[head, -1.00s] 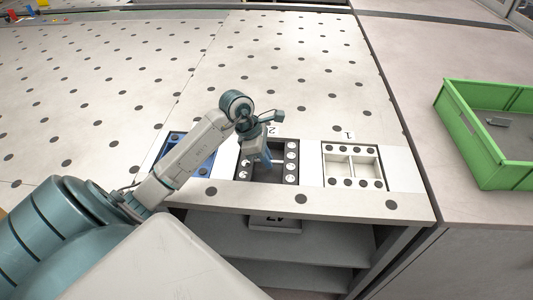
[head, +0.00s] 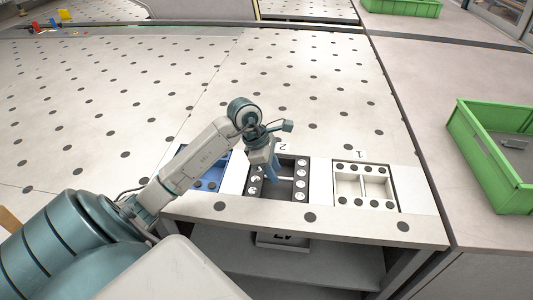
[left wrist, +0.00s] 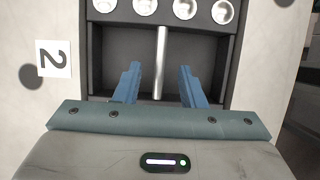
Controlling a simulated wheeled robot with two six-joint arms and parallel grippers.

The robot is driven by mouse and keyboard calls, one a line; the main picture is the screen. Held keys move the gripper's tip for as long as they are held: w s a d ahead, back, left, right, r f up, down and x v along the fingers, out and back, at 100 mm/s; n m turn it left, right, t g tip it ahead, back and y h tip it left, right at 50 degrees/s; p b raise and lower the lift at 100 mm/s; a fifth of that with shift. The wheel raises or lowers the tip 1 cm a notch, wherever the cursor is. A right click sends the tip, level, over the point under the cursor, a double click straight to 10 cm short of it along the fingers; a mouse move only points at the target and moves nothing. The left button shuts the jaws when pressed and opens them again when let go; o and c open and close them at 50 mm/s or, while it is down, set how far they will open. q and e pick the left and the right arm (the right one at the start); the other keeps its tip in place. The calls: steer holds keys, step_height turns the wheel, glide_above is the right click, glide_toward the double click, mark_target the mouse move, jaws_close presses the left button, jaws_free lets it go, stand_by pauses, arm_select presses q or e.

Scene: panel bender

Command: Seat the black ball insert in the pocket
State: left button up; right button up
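The black ball insert (head: 286,190) lies at the place marked 2 in the worktop, with rows of silver balls along its sides. In the left wrist view the insert (left wrist: 118,45) shows a silver bar (left wrist: 160,62) across its middle and a row of balls at the top. My left gripper (head: 272,176) is over the insert, pointing down. Its blue fingers (left wrist: 160,82) are apart, one on each side of the bar, with visible gaps to it. I cannot tell how deep the insert sits. The pocket floor is hidden. My right gripper is out of view.
A blue insert (head: 209,172) lies left of the black one, partly behind my arm. A white insert (head: 363,187) sits at the place marked 1. A green crate (head: 497,168) stands at the right. The dotted worktop beyond is mostly clear.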

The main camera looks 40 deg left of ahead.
arm_select(q)
steer(key=b+v, duration=0.1)
steer(key=v, duration=0.6)
steer(key=shift+b, duration=0.4)
steer(key=shift+v, duration=0.85)
